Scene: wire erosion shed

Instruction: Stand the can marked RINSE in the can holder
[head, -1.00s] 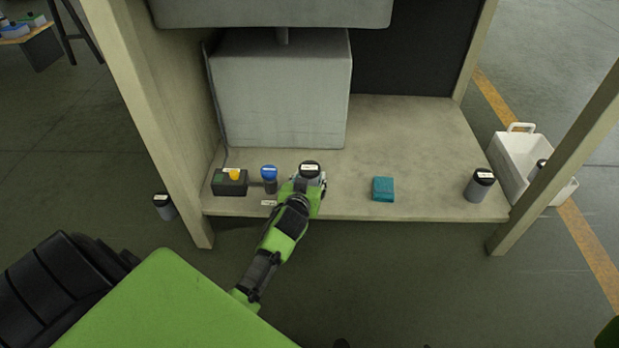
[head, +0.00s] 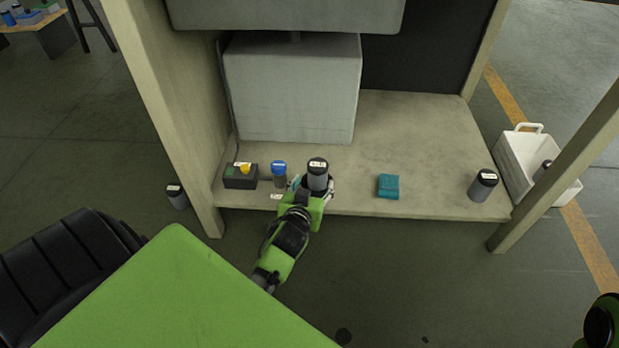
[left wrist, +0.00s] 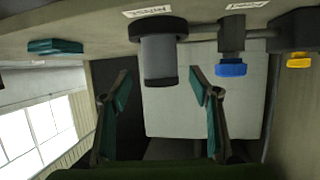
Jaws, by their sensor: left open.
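A grey can with a black lid and white label (head: 317,178) stands upright near the shelf's front edge; the lid label is too small to read surely. The left wrist view, upside down, shows the can (left wrist: 160,60) with its foot in a wide black ring, the can holder (left wrist: 158,27). A shelf tag beside it (left wrist: 150,11) seems to read RINSE. My left gripper (head: 313,190) is open on the near side of the can. Its two fingers (left wrist: 159,100) are spread, with the can beyond and between them, apart from both.
Left of the can stand a blue-capped post (head: 279,174) and a black box with a yellow knob (head: 240,177). A teal block (head: 388,186) and another can (head: 483,185) are to the right. One can (head: 177,197) stands on the floor; a white crate (head: 516,160) holds another.

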